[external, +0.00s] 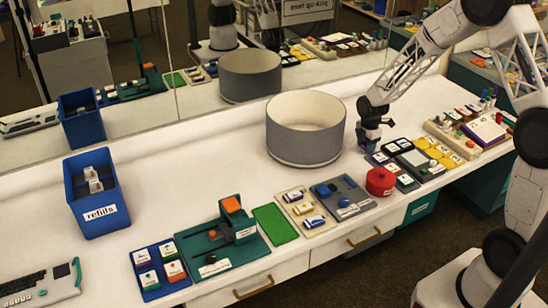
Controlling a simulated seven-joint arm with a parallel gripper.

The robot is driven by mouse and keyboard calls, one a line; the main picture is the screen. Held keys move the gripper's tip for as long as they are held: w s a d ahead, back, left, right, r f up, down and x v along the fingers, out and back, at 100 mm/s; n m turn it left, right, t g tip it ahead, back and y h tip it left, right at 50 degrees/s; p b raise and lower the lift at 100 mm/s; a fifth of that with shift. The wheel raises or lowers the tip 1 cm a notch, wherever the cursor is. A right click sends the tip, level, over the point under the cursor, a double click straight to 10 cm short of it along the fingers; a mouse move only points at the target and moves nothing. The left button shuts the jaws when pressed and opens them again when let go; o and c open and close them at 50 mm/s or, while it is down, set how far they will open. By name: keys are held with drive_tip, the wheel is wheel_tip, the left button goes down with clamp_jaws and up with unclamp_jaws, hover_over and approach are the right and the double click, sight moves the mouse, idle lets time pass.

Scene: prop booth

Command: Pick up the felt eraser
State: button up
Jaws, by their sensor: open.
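My gripper (371,146) is open and points down just right of the large grey round tub, above the back edge of a panel with small tiles (383,163). The fingers are small and dark here, and I cannot see anything held between them. I cannot pick out the felt eraser with certainty at this size. Several marker-like sticks (486,102) stand at the far right end of the counter, by a pale tray (450,139) and a purple-edged board (484,133).
The grey tub (306,145) stands left of my gripper. A red round pot (380,181) is in front. A blue refills bin (97,207), a green stand (222,246), a green mat (274,224) and a keyboard (38,283) lie leftward. A mirror backs the white counter.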

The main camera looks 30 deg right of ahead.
drive_tip(key=shift+c, duration=0.5)
drive_tip(key=c, duration=0.6)
drive_tip(key=shift+r, duration=0.15)
drive_tip(key=shift+r, duration=0.8)
drive_tip(key=shift+s+r, duration=0.15)
drive_tip(key=shift+r, duration=0.75)
drive_tip(key=s, duration=0.5)
drive_tip(key=s+r, duration=0.1)
drive_tip(key=s, duration=0.9)
drive_tip(key=shift+s+a+r, duration=0.15)
drive_tip(key=shift+s+a, duration=0.05)
drive_tip(key=shift+s, duration=0.15)
